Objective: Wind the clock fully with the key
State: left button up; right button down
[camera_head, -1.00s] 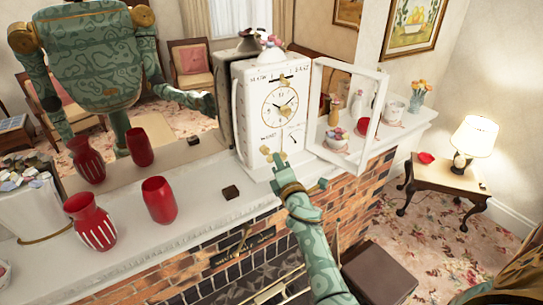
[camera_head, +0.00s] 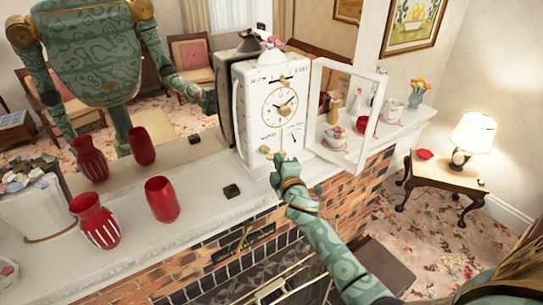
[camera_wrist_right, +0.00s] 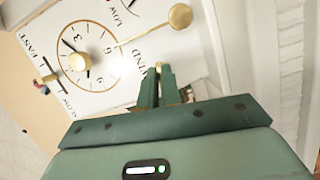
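The white clock (camera_head: 247,135) stands on the mantel with its round dial facing out and its glazed door (camera_head: 372,110) swung open to the right. The dial also shows, turned sideways, in the right wrist view (camera_wrist_right: 90,80). A brass pendulum with a round disc (camera_wrist_right: 180,16) hangs across the clock face. My right gripper (camera_head: 282,160) is in front of the lower clock face. In the right wrist view its fingers are close together around a small brass piece, seemingly the key (camera_wrist_right: 158,66), mostly hidden by them. I cannot tell whether it sits in the winding hole. My left gripper is out of view.
Red vases (camera_head: 162,199) and a small dark block (camera_head: 231,191) stand on the mantel (camera_head: 200,215) left of the clock. Cups and figurines stand behind the open door. A mirror behind shows my reflection. A lamp table (camera_head: 440,172) is at the right.

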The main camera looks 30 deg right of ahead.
jog(key=m, duration=0.2)
jog(key=shift+r+m+g, duration=0.1)
jog(key=shift+m+g, duration=0.3)
jog(key=m+y, duration=0.1)
jog(key=m, duration=0.1)
jog(key=shift+m+g, duration=0.3)
jog(key=shift+m+y, duration=0.3)
jog(key=shift+m, duration=0.2)
jog(key=m+y, duration=0.1)
jog(key=m, duration=0.2)
jog(key=shift+m+g+y, duration=0.3)
jog(key=shift+g+y, duration=0.1)
